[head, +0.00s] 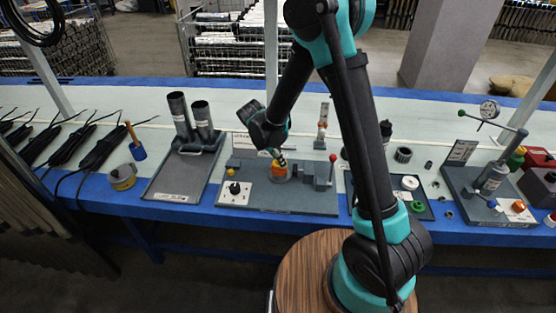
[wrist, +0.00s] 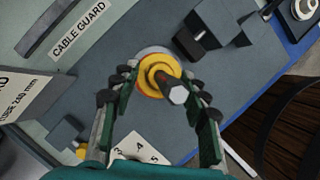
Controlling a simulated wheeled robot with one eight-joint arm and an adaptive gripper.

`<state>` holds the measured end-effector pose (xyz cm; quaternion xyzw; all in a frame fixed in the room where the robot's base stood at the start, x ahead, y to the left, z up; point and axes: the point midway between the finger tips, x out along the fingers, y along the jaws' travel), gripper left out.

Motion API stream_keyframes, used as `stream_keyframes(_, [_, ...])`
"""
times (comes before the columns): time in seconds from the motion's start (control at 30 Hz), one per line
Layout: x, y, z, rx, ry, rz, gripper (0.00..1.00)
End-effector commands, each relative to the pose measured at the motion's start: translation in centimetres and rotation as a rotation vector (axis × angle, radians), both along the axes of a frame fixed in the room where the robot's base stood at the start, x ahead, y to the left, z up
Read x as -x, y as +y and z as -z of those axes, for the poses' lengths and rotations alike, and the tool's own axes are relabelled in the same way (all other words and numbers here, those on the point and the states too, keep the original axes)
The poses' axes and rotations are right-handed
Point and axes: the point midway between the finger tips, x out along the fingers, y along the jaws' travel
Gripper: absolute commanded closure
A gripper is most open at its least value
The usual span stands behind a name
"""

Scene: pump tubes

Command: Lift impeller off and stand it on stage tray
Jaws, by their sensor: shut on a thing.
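The impeller (head: 279,171) is an orange-yellow round part at the grey fixture in the middle of the bench. In the wrist view the impeller (wrist: 152,68) shows as stepped yellow rings, with a grey hexagonal-ended rod (wrist: 177,95) in front of it. A pale round seat shows behind it; I cannot tell whether they touch. My gripper (head: 277,156) points down at it, and in the wrist view its fingers (wrist: 165,93) are shut on it from both sides. A dark tray (head: 414,211) with a white ring and green part lies right of the fixture; its label is unclear.
A grey fixture board (head: 290,202) with a numbered white plate (head: 235,193) lies under my gripper. Another dark tray (head: 160,188) at left holds two upright dark tubes (head: 180,115). My arm hides part of the right tray.

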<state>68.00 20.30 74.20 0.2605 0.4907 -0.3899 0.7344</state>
Motion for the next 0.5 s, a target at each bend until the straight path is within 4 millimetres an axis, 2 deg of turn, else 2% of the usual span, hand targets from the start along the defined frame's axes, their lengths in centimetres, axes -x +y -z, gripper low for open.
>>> stream_keyframes(0.5, [0.02, -0.02, -0.44, 0.0, 0.0, 0.0, 0.97])
